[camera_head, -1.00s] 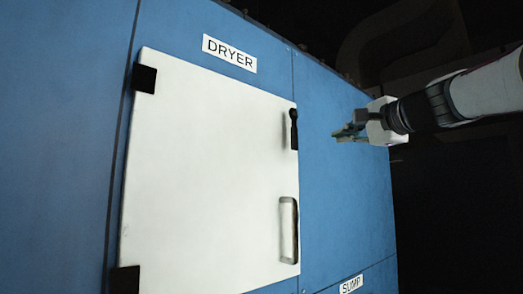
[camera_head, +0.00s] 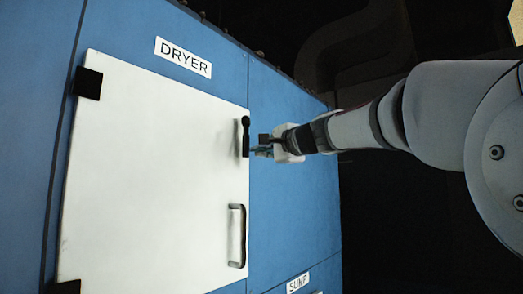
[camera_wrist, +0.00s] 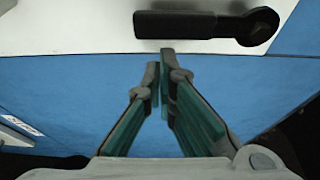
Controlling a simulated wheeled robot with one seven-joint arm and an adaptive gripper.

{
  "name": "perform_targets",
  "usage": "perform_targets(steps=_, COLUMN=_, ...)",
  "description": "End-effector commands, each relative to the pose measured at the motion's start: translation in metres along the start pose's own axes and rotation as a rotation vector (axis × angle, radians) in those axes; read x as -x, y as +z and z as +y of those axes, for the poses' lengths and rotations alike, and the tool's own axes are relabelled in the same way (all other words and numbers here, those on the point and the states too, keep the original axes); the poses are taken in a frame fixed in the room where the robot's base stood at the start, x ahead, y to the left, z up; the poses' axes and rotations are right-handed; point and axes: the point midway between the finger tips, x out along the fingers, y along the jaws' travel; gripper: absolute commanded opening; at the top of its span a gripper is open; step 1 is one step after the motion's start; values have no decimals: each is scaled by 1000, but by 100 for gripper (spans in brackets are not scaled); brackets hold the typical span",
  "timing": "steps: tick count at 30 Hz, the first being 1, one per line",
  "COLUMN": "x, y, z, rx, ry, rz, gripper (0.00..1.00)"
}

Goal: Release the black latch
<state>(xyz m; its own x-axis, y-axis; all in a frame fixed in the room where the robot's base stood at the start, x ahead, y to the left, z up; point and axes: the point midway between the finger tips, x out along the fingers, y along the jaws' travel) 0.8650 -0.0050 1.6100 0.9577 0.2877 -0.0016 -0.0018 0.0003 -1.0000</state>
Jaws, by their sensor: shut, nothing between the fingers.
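The black latch (camera_head: 245,136) is a short upright bar near the upper right edge of the white dryer door (camera_head: 150,170). In the wrist view the latch (camera_wrist: 200,25) lies across the top of the picture, its rounded end to the right. My gripper (camera_head: 258,151) is just right of the latch's lower part in the head view. In the wrist view its fingertips (camera_wrist: 160,58) are together, empty, and point at the latch's long edge. I cannot tell whether they touch it.
A grey bar handle (camera_head: 237,236) is lower on the same door. Black hinges (camera_head: 88,83) are on the door's left side. The blue panel (camera_head: 290,220) around the door carries DRYER (camera_head: 183,57) and SUMP (camera_head: 298,283) labels. The space right of the machine is dark.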

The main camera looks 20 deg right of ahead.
Motion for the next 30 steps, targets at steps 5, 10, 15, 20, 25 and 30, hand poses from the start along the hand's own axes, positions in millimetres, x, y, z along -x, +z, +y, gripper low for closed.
perform_targets(steps=5, x=3, y=6, z=-1, rx=1, ry=-2, rz=0, gripper=0)
perform_targets(steps=10, x=3, y=6, z=-1, rx=1, ry=-1, rz=0, gripper=0)
perform_targets(steps=15, x=3, y=6, z=-1, rx=-1, ry=0, rz=0, gripper=0)
perform_targets(steps=20, x=4, y=8, z=-1, rx=-25, ry=9, rz=0, gripper=0)
perform_targets(steps=25, x=5, y=10, z=0, rx=-50, ry=17, rz=0, gripper=0)
perform_targets(steps=30, x=5, y=12, z=1, rx=-73, ry=25, rz=0, gripper=0)
